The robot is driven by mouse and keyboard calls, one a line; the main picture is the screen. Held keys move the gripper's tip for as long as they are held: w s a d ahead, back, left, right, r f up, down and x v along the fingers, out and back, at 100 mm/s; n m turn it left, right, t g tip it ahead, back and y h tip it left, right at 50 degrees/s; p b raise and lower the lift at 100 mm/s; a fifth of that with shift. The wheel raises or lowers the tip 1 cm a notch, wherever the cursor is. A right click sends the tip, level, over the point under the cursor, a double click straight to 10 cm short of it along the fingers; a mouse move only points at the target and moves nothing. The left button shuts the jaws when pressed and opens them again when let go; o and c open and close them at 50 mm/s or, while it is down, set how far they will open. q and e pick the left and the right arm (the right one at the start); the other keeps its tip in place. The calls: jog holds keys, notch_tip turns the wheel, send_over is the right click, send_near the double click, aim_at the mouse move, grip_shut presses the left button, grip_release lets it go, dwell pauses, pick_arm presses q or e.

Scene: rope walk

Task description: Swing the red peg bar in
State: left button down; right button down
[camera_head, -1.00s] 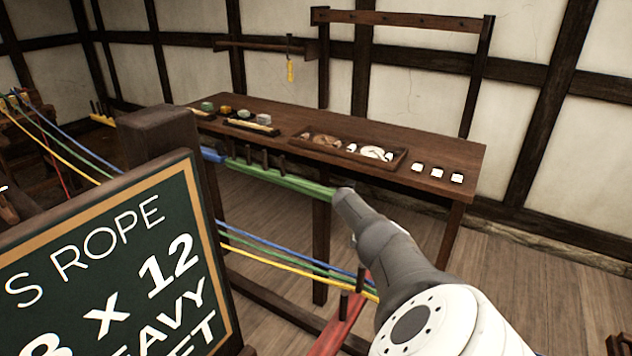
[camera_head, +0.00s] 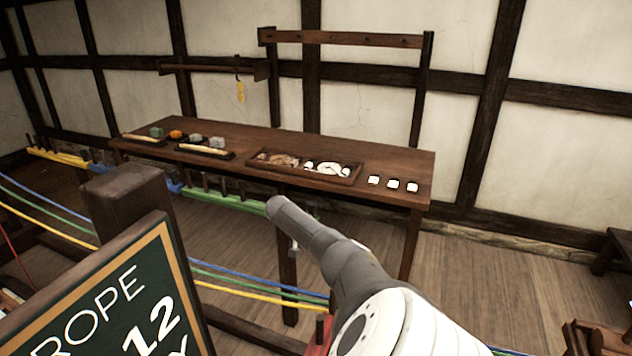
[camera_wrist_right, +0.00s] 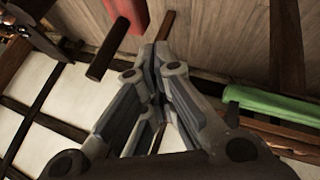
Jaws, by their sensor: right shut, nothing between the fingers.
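The red peg bar (camera_head: 322,333) shows as a small red piece low in the head view, mostly hidden behind my right arm. Its red end (camera_wrist_right: 130,14) shows at the top of the right wrist view, with dark pegs near it. My right gripper (camera_wrist_right: 158,58) is shut and empty, its fingertips pointing towards the dark pegs. One peg stands just beyond the tips; I cannot tell whether they touch. In the head view the arm hides most of this gripper. The left gripper is not in view.
The green peg bar (camera_head: 235,201) runs along the table's front and shows in the right wrist view (camera_wrist_right: 268,104). Blue, green and yellow ropes stretch low across the left. A chalkboard (camera_head: 125,305) and post (camera_head: 130,195) stand front left. Open floor lies right of the table (camera_head: 390,165).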

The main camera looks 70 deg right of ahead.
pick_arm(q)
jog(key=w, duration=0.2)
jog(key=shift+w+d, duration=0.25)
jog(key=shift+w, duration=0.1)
pick_arm(e)
jog(key=shift+v, duration=1)
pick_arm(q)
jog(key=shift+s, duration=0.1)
